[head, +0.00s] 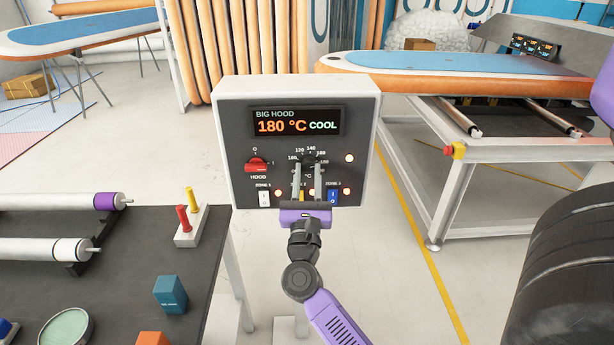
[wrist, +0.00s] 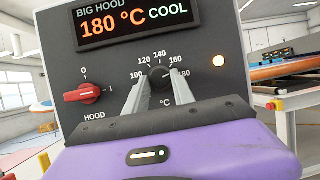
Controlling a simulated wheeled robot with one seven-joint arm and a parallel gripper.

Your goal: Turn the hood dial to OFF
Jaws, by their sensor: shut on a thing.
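The control box (head: 235,125) has a display (head: 297,122) reading "BIG HOOD 180 °C COOL". A red HOOD knob (head: 258,164) sits at left on its dark face, with marks 0 and I. In the wrist view the red knob (wrist: 90,93) lies level, its white mark toward I. A black temperature dial (wrist: 158,72) sits right of it, ringed by numbers from 100 to 180. My gripper (head: 307,168) is shut on this black dial, one finger on each side. The fingers (wrist: 158,84) hide its lower part and cover some of its scale.
Below are zone switches: a white one (head: 264,199) and a blue one (head: 333,197); my gripper partly hides the middle one. A dark table (head: 130,260) with rollers stands left; a board on a frame (head: 440,63) stands right.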

